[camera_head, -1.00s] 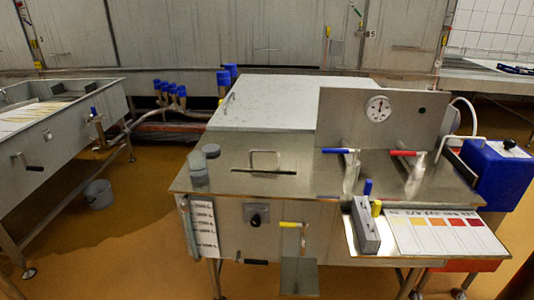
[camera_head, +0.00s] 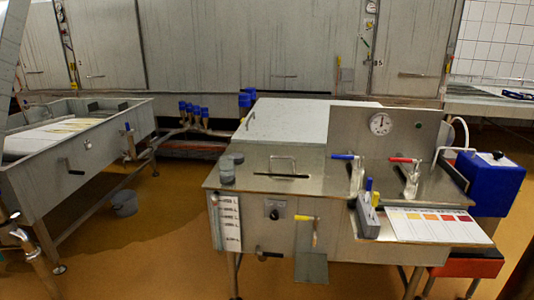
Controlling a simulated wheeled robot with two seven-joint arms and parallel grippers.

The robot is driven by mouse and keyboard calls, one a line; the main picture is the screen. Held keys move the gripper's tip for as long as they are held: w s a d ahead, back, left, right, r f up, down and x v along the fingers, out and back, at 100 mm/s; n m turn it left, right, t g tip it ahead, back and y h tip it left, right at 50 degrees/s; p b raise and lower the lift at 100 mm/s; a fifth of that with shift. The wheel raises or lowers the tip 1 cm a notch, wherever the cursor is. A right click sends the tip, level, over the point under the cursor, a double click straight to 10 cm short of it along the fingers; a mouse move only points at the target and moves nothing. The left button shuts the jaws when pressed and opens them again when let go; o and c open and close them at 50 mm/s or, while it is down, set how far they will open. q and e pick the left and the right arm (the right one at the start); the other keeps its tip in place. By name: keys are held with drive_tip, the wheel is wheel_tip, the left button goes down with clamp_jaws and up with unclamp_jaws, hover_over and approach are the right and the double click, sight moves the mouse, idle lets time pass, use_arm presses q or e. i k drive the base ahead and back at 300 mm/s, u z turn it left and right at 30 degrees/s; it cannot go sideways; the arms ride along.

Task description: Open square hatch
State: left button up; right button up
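A steel machine with a flat top stands in the middle of the view. On its top are a wire handle (camera_head: 283,163) and a large pale lid (camera_head: 285,120), which lies flat and looks closed. A small grey square plate (camera_head: 311,268) sits low at the machine's front, below a yellow handle (camera_head: 304,218). I cannot tell for certain which of these is the square hatch. A pale shape at the upper left edge may be my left arm.

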sight(283, 162)
drive_tip(key=u, duration=0.7)
drive_tip(key=i, duration=0.8)
drive_tip(key=u, duration=0.45)
